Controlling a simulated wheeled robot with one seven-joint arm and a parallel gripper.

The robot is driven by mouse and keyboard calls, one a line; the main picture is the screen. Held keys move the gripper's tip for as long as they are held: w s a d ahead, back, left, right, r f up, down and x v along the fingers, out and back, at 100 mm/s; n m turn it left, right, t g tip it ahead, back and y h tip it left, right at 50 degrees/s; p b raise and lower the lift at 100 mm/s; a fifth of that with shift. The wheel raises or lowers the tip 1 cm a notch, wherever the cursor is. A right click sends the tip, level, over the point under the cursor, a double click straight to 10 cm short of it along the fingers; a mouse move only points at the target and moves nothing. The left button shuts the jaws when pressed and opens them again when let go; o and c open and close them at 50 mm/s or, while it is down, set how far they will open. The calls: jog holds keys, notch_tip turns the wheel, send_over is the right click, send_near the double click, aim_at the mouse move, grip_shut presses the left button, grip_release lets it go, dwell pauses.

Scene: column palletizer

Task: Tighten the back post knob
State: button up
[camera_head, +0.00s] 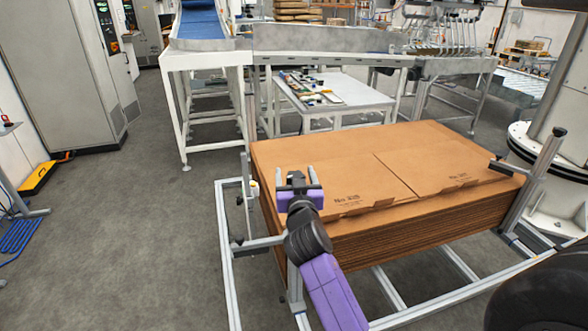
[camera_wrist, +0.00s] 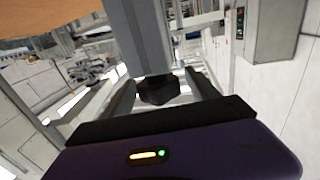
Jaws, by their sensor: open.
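In the wrist view a black faceted knob (camera_wrist: 158,90) sits at the lower end of a grey metal post (camera_wrist: 138,38). My gripper (camera_wrist: 160,88) is open, with one finger on each side of the knob. A gap seems to show beside the knob, but I cannot tell whether either finger touches it. In the head view my gripper (camera_head: 297,174) is above the left side of the cardboard stack, its two fingers apart. A grey post (camera_head: 247,190) of the frame stands just left of my gripper.
A tall stack of flat cardboard (camera_head: 330,160) fills the metal frame (camera_head: 228,262). Another post (camera_head: 540,165) with dark knobs stands at the right. A white table (camera_head: 345,92) with small items is behind.

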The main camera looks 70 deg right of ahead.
jog(key=shift+w+d, duration=0.35)
jog(key=shift+d, duration=0.25)
jog(key=c, duration=1.4)
